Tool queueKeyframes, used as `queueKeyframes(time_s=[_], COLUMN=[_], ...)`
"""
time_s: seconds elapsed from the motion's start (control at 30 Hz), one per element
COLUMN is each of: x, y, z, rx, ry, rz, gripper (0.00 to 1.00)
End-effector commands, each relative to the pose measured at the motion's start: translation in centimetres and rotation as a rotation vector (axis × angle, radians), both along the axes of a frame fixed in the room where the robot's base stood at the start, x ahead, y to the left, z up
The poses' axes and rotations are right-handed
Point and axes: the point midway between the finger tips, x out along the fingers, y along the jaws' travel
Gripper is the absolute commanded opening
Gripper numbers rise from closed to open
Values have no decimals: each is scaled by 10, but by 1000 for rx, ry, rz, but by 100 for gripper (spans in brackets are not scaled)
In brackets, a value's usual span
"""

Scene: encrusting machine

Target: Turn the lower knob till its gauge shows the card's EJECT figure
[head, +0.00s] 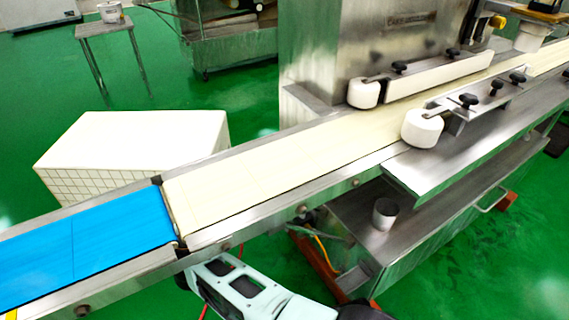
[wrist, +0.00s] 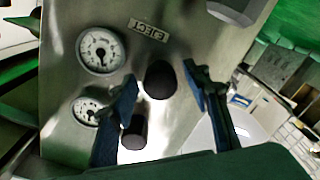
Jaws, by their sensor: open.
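In the wrist view a steel panel carries an upper gauge (wrist: 101,50) and a lower gauge (wrist: 86,110), both white-faced with dark needles. I cannot read their figures. The lower gauge's right side is close to my left finger. The black upper knob (wrist: 160,80) appears between the fingertips of my open gripper (wrist: 161,77). The black lower knob (wrist: 135,132) sits below it, between the fingers and nearer the left one. I cannot tell whether either finger touches a knob. A plate lettered EJECT (wrist: 149,30) is above the upper knob; no figure is legible on it.
In the head view a conveyor with a cream belt (head: 255,178) and blue belt (head: 90,240) crosses above my arm. A white tiled block (head: 130,140) stands behind it. A metal cup (head: 385,213) sits on the machine's lower ledge. Green floor is open at lower right.

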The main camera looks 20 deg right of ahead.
Motion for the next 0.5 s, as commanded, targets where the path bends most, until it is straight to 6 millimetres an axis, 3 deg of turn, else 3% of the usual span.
queueKeyframes(time_s=[0.4, 0.5], x=[2, 2], y=[-9, -9], z=[0, 0], rx=[0, 0], ry=[1, 1], rz=[2, 2], gripper=[44, 33])
